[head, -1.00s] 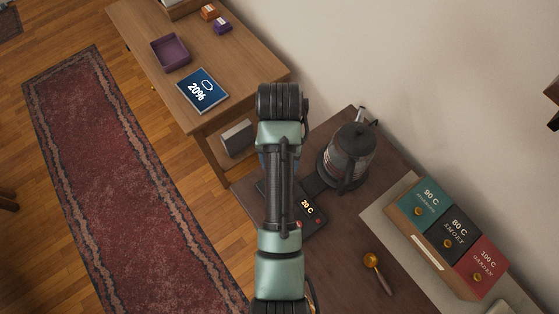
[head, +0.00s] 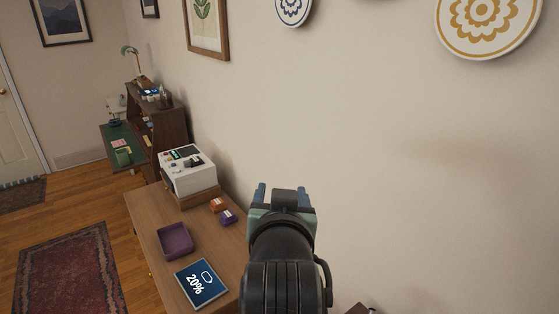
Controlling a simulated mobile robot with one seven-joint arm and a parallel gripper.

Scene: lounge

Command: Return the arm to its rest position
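My arm rises from the bottom of the head view and points away from me toward the wall. My gripper (head: 282,190) is at its far end, seen from behind. Its two bluish fingers stand apart on either side of a dark block, and I see nothing held between them. The gripper is in front of the plain wall, to the right of the wooden table in the picture.
The wooden table (head: 153,232) holds a purple tray (head: 175,241), a tablet reading 20% (head: 201,283), small orange (head: 216,205) and purple (head: 228,216) boxes and a white machine (head: 188,171). Decorated plates (head: 488,22) hang on the wall. A red rug (head: 68,272) lies left.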

